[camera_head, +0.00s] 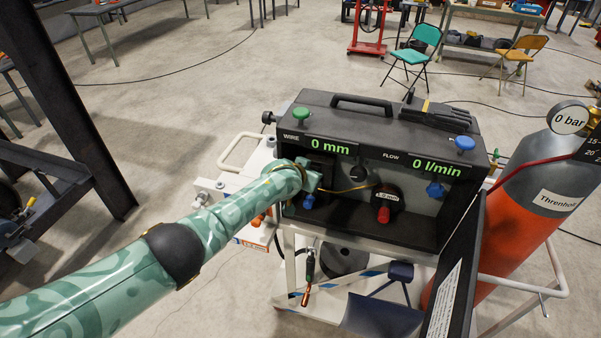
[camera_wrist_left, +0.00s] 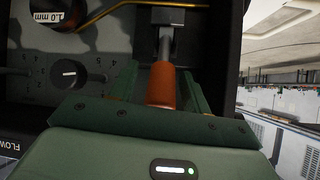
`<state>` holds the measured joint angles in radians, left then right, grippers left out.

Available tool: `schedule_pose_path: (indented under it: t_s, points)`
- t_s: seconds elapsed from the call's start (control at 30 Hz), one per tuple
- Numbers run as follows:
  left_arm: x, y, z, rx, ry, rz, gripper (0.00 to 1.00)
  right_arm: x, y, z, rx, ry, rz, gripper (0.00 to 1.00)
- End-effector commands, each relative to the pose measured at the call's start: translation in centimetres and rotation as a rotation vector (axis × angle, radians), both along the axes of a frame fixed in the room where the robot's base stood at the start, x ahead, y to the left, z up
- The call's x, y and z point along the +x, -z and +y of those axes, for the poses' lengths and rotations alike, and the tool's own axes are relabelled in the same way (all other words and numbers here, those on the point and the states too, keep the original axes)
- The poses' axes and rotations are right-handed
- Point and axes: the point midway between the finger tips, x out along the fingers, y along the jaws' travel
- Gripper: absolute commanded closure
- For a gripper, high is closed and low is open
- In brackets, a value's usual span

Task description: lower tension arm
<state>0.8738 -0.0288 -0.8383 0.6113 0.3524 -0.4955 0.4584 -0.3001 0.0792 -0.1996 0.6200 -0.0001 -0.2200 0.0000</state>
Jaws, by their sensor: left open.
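In the left wrist view, the orange handle (camera_wrist_left: 161,84) of the tension arm stands on a thin grey rod that runs to a dark block (camera_wrist_left: 172,30). My left gripper (camera_wrist_left: 160,82) is open, with one dark green finger on each side of the handle. Whether a finger touches it I cannot tell. In the head view, my left arm reaches into the left part of the open black wire feeder (camera_head: 338,103). There my left gripper (camera_head: 306,175) is mostly hidden, and the tension arm cannot be made out. My right gripper is not in view.
The feeder's displays read 0 mm and 0 l/min. A red knob (camera_head: 383,215) and a blue knob (camera_head: 435,189) sit inside it. A dial (camera_wrist_left: 69,74) is beside my fingers. An open door panel (camera_head: 456,280) and an orange gas cylinder (camera_head: 510,223) stand right.

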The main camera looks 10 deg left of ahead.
Motion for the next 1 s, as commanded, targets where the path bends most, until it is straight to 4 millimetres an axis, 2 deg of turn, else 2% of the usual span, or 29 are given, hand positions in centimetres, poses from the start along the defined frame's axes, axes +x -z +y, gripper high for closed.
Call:
schedule_pose_path:
  t_s: [0.17, 0.33, 0.7, 0.83, 1.0]
  points:
    - [-1.8, -2.1, 0.6, -0.001, 0.000, 0.001, 0.52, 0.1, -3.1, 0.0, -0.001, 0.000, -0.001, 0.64]
    - [-4.4, -3.8, 1.3, -0.002, 0.000, 0.000, 0.52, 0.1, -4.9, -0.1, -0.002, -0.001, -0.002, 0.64]
    - [-10.3, -7.8, 3.1, -0.002, -0.001, 0.000, 0.52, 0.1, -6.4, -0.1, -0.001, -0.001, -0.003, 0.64]
    - [-11.6, -8.8, 3.5, -0.002, -0.001, 0.000, 0.52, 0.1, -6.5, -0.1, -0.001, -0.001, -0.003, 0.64]
    - [-12.3, -9.3, 3.7, -0.001, -0.001, -0.001, 0.52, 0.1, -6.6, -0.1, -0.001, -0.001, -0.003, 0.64]
